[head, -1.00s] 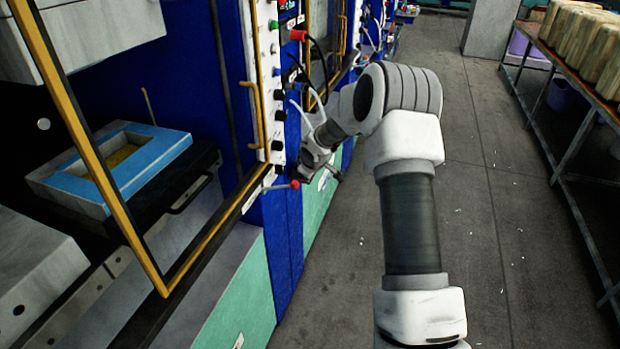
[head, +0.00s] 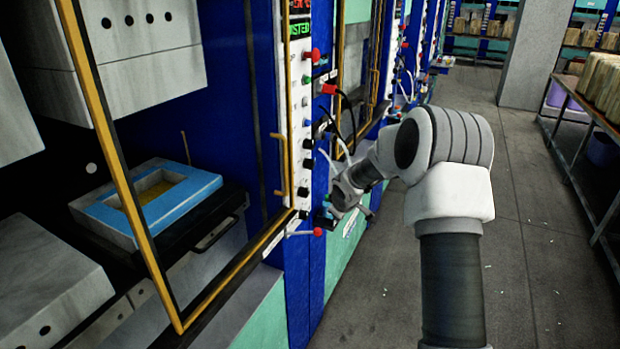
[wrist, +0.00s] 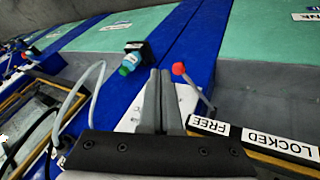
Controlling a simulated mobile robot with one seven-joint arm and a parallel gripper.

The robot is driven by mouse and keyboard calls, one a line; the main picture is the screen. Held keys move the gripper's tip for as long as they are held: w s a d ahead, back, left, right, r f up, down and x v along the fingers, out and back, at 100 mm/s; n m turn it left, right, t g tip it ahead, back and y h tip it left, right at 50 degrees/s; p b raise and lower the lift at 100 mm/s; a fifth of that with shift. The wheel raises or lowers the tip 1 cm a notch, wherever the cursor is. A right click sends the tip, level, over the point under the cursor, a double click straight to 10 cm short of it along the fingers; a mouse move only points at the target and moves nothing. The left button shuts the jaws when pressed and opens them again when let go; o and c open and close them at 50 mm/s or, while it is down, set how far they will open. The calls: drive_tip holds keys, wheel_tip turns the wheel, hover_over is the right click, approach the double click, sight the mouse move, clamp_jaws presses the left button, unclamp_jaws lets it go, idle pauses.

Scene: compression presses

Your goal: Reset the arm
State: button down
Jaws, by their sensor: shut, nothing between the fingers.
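My arm reaches forward in the head view, bent at the elbow. My gripper (head: 341,199) is beside the press's control panel (head: 303,110). In the wrist view, its two grey fingers (wrist: 160,80) lie together, shut and empty. A lever with a red knob (wrist: 179,68) appears just right of the fingertips, apart from them in the picture; its red knob also shows in the head view (head: 318,231). FREE (wrist: 209,126) and LOCKED (wrist: 281,145) labels are beside the lever. The exact gap between fingers and lever cannot be told.
A yellow-framed press door (head: 130,200) and a blue-topped mould (head: 205,184) are at left. A black and teal switch (wrist: 133,60) and cables (wrist: 75,95) are near the fingers. Open floor (head: 530,270) lies right of the arm, before a shelf (head: 580,100).

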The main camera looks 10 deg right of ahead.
drive_tip(key=s+a+r+m+h+b, duration=0.15)
drive_tip(key=s+r+m, duration=0.25)
drive_tip(key=s+r, duration=1.4)
drive_tip(key=s+a+r+m+y, duration=0.1)
drive_tip(key=s+a, duration=0.2)
drive_tip(key=s, duration=0.9)
drive_tip(key=s+a+m+g+y, duration=0.1)
drive_tip(key=s+a+m, duration=0.1)
drive_tip(key=s, duration=1)
drive_tip(key=shift+s+a+r, duration=0.35)
drive_tip(key=shift+a, duration=0.15)
